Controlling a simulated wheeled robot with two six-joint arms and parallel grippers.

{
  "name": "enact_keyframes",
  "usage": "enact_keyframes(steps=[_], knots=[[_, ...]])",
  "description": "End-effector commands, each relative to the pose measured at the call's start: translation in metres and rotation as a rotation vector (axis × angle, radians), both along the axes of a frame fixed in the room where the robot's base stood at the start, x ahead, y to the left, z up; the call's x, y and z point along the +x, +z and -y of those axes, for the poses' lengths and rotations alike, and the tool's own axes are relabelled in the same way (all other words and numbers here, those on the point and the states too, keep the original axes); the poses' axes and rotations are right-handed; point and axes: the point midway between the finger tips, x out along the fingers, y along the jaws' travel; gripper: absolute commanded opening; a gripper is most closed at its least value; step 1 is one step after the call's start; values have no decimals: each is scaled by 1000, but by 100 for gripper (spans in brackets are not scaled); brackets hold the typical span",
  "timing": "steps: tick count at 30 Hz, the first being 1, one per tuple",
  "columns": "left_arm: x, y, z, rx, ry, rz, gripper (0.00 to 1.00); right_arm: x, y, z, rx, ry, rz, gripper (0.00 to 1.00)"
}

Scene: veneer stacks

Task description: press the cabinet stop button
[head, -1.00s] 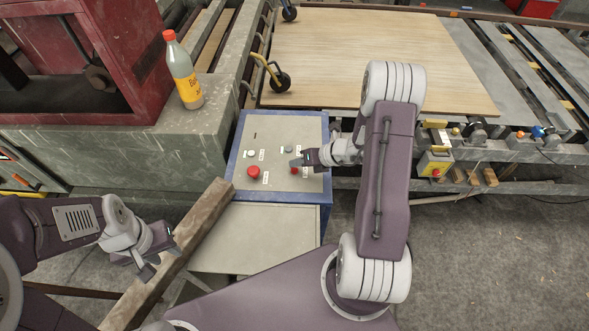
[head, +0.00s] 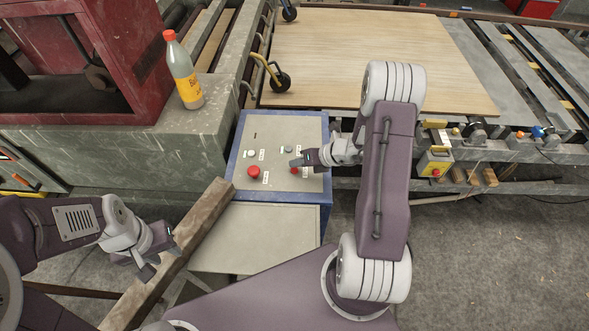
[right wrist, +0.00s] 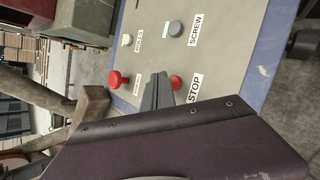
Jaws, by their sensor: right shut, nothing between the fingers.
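The cabinet's grey sloped panel (head: 262,135) has a blue frame and carries two red buttons and two grey-white ones. In the right wrist view, the red button (right wrist: 176,82) beside the STOP label (right wrist: 194,88) is partly hidden behind my fingers. It also shows in the head view (head: 294,171), just under my fingertips. My right gripper (head: 296,162) is shut and empty, its tips over the panel right by this button; I cannot tell whether they touch. The bigger red button (head: 253,172) is to the left. My left gripper (head: 158,262) is open and empty, low at the left.
A wooden beam (head: 190,230) runs diagonally between my left gripper and the cabinet. A bottle (head: 184,75) stands on the concrete ledge behind. A veneer sheet (head: 370,50) lies on the conveyor at the back. A small yellow box with a red button (head: 435,165) is on the right.

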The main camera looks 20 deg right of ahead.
Motion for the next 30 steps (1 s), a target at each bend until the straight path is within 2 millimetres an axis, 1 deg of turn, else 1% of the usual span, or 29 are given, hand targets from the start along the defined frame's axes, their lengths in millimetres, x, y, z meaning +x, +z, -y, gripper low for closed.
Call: enact_keyframes(steps=[5,12,22,30], knots=[[0,-1,0,0,0,0,36,0,-1,0,0,0,0,0],[0,-10,0,0,0,0,36,0,-10,0,0,0,0,0],[0,-9,0,0,0,0,36,0,-8,0,0,0,0,0],[0,-12,0,0,0,0,36,0,-12,0,0,0,0,0]])
